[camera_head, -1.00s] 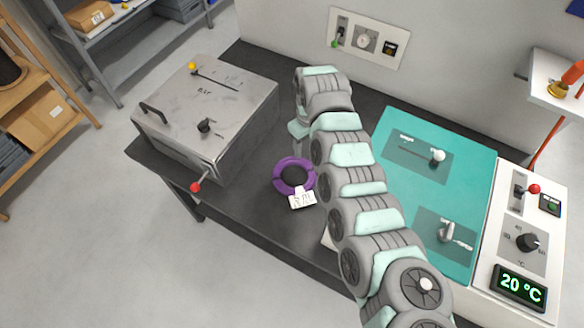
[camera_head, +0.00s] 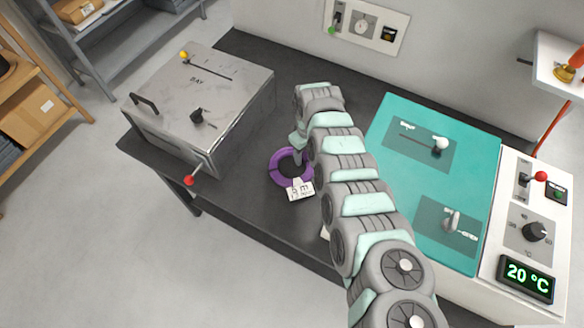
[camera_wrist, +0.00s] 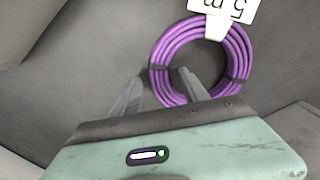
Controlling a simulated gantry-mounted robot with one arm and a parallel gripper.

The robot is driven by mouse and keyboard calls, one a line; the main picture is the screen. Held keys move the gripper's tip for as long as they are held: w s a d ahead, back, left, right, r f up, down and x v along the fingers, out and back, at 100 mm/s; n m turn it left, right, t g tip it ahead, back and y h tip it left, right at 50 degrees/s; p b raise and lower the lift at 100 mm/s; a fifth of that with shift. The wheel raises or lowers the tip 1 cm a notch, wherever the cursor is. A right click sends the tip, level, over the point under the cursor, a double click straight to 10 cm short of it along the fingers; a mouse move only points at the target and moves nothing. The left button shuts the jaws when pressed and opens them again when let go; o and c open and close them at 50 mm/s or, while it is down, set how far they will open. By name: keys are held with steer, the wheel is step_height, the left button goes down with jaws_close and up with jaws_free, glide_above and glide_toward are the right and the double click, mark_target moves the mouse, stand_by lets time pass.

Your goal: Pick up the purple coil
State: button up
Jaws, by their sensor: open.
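The purple coil (camera_head: 275,175) lies flat on the dark bench top, right of the metal box, with a white tag (camera_head: 299,190) marked "5 m" at its front side. It also shows in the wrist view (camera_wrist: 160,62), where the tag (camera_wrist: 228,8) is at the top. My gripper (camera_wrist: 158,86) is open and empty. In the wrist view one fingertip overlaps the coil's central hole and the other is outside its left edge, so the ring's near-left part lies between them. I cannot tell how far above the bench the fingertips are. In the head view my wrist partly hides the coil's far side.
A grey metal box (camera_head: 225,85) with knobs and a red-tipped lever (camera_head: 189,180) stands left of the coil. A teal panel (camera_head: 400,170) and a white control panel reading 20 °C (camera_head: 512,235) are at right. Bare bench (camera_head: 245,205) lies in front of the coil.

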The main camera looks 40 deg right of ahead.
steer(key=shift+f, duration=0.2)
jaws_close()
stand_by(0.4)
stand_by(0.9)
